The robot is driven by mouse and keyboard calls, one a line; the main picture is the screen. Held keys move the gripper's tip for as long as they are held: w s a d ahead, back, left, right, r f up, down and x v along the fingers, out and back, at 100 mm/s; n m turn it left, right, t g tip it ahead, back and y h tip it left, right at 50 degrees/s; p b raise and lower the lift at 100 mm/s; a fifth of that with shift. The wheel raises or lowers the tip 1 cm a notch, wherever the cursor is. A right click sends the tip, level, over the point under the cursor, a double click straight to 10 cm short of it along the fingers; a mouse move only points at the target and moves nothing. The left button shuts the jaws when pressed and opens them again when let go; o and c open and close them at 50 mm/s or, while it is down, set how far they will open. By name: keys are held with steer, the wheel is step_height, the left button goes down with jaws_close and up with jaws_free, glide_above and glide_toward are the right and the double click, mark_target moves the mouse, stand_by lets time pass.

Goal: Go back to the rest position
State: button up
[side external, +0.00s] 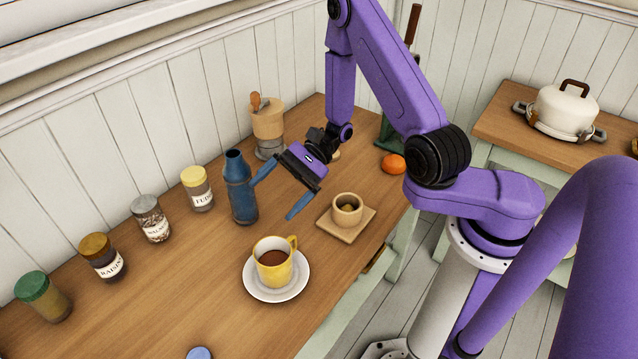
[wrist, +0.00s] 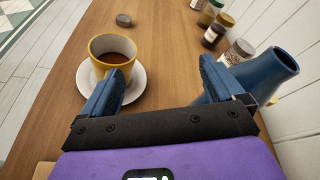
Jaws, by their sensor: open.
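My gripper (side external: 281,189) hangs above the wooden counter with its two blue fingers spread wide and nothing between them. It also shows in the wrist view (wrist: 160,92), open, with bare counter visible between the fingers. In the side view it is between the blue bottle (side external: 240,190) on its left and the small cup (side external: 347,209) on its right. The yellow mug (side external: 272,264) of dark drink stands on a white saucer (side external: 297,288) nearer the camera. In the wrist view the mug (wrist: 112,52) is beyond the left finger, and the bottle (wrist: 270,72) is beside the right finger.
Several lidded jars (side external: 150,219) line the wall side of the wooden counter (side external: 190,275). A beige container (side external: 268,122) with a wooden handle stands behind my gripper. An orange (side external: 394,164) lies at the far right. The small cup sits on a square wooden coaster (side external: 330,228). A white pot (side external: 562,110) is on another counter.

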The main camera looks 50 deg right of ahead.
steer(key=s+a+r+n+g+h, duration=0.1)
steer(key=s+r+n+g+h, duration=0.55)
steer(key=s+n+g, duration=0.35)
steer(key=s+d+r+n+t+h, duration=0.3)
steer(key=s+n, duration=0.3)
steer(key=n, duration=0.2)
steer(key=s+d+r+n+t+h, duration=0.3)
steer(key=s+d+n+t+h, duration=0.1)
steer(key=n, duration=0.4)
steer(key=shift+s+d+r+t+h, duration=0.2)
steer(key=shift+s+d+t+h, duration=0.15)
steer(key=shift+s+d+t, duration=0.75)
steer(key=shift+s+a+g, duration=0.25)
steer(key=shift+a+g, duration=0.05)
